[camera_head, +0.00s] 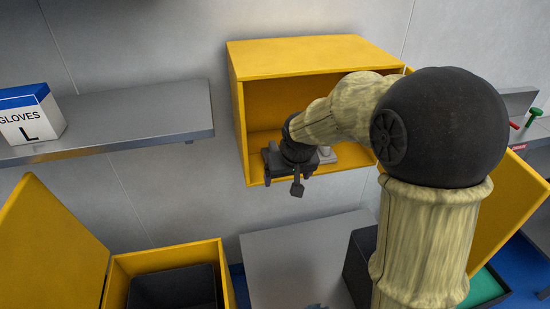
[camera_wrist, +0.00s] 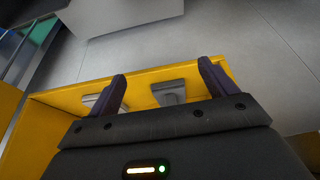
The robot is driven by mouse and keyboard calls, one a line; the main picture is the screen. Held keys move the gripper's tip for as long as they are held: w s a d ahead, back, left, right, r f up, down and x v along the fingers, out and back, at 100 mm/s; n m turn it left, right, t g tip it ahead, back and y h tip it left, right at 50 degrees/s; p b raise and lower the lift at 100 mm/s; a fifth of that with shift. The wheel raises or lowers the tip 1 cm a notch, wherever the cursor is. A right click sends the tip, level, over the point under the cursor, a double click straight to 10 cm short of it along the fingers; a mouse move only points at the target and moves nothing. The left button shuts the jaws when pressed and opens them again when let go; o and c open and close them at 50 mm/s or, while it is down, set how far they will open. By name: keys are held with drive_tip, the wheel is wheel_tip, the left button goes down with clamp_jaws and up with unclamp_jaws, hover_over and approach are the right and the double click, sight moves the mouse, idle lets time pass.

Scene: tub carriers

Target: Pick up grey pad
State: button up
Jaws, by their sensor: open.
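My gripper (camera_head: 283,184) is at the open front of a yellow wall cabinet (camera_head: 310,58), fingers pointing down. In the wrist view my gripper (camera_wrist: 161,70) is open, with two dark fingers spread apart and nothing held. A light grey piece (camera_head: 326,156), which may be the grey pad, lies on the cabinet floor just right of the gripper, partly hidden by it. The wrist view shows a grey piece (camera_wrist: 168,91) between the fingers and a paler grey piece (camera_wrist: 92,99) beside the left finger. I cannot tell for sure which is the pad.
The cabinet's side walls and floor edge are close around my gripper. A grey shelf (camera_head: 150,117) with a gloves box (camera_head: 30,117) is at left. Below stand an open yellow box (camera_head: 165,254) with a black tub (camera_head: 175,289) and a grey surface (camera_head: 295,262).

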sight(275, 149)
drive_tip(key=w, duration=0.2)
drive_tip(key=w+a+p, duration=0.1)
drive_tip(key=w, duration=0.1)
drive_tip(key=w+p, duration=0.1)
drive_tip(key=w, duration=0.2)
drive_tip(key=shift+w+a, duration=0.1)
drive_tip(key=shift+a, duration=0.35)
drive_tip(key=shift+w, duration=0.35)
drive_tip(key=w+p, duration=0.1)
drive_tip(key=w, duration=0.1)
drive_tip(key=w+a, duration=0.1)
drive_tip(key=w, duration=0.1)
drive_tip(key=shift+f+p, duration=0.1)
drive_tip(key=shift+p, duration=0.3)
drive_tip(key=shift+w+f, duration=0.1)
drive_tip(key=shift+f, duration=0.4)
drive_tip(key=shift+c, duration=0.5)
drive_tip(key=c, duration=1)
